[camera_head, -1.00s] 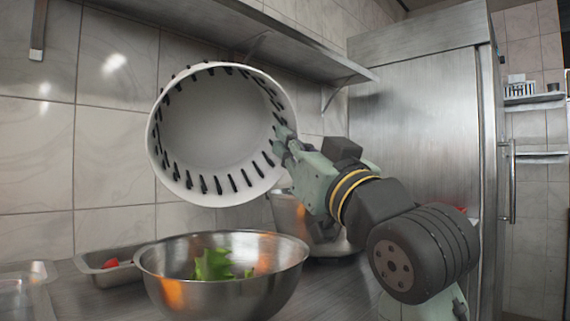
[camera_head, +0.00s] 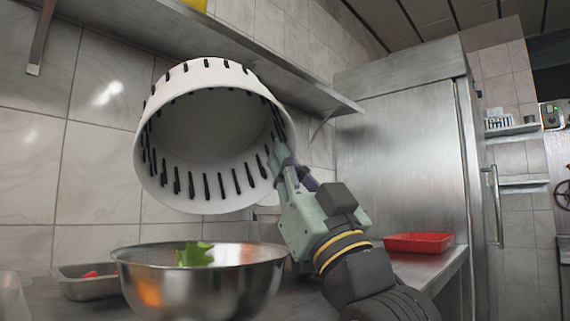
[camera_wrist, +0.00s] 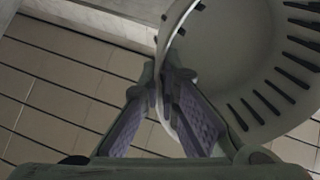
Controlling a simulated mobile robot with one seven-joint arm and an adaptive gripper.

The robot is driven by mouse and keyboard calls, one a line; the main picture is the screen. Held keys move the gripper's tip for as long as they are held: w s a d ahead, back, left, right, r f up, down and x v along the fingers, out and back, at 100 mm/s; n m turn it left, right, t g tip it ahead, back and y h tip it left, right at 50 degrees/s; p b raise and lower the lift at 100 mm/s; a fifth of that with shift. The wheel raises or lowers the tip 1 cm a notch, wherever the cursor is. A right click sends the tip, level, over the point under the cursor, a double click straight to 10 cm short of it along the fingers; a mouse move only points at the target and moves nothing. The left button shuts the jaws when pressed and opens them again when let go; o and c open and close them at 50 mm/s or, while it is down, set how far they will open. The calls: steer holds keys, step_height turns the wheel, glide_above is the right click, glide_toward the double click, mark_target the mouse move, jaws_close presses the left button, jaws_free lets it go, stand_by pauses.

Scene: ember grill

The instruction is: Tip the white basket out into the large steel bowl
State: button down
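The white basket (camera_head: 205,205) with black slots hangs above the large steel bowl (camera_head: 200,285) in the head view, tilted so its open mouth faces the camera. Its inside looks empty. My gripper (camera_head: 278,165) is shut on the basket's right rim. In the wrist view my gripper (camera_wrist: 172,100) has the basket wall (camera_wrist: 185,125) between its two fingers. Green leaves (camera_head: 195,254) show above the bowl's rim; the rest of the bowl's inside is hidden.
A small steel tray (camera_head: 85,283) with something red in it stands left of the bowl. A red tray (camera_head: 418,242) sits on the counter at right, beside the steel fridge (camera_head: 400,165). A wall shelf (camera_head: 270,75) runs close above and behind the basket.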

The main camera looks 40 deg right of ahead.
steer(key=shift+r, duration=0.15)
stand_by(0.3)
steer(key=shift+r+p, duration=0.2)
steer(key=shift+p, duration=0.4)
steer(key=shift+r+g+p, duration=0.35)
steer(key=shift+g+p, duration=0.45)
steer(key=shift+p, duration=0.35)
steer(key=g+p, duration=0.2)
steer(key=p, duration=0.2)
steer(key=r+m+g+p, duration=0.1)
steer(key=g+p, duration=0.1)
steer(key=p, duration=0.1)
steer(key=shift+r+p, duration=0.1)
steer(key=shift+p, duration=0.3)
steer(key=shift+g+p, duration=0.3)
steer(key=shift+g, duration=0.2)
steer(key=shift+f+y, duration=0.25)
steer(key=shift+y, duration=0.05)
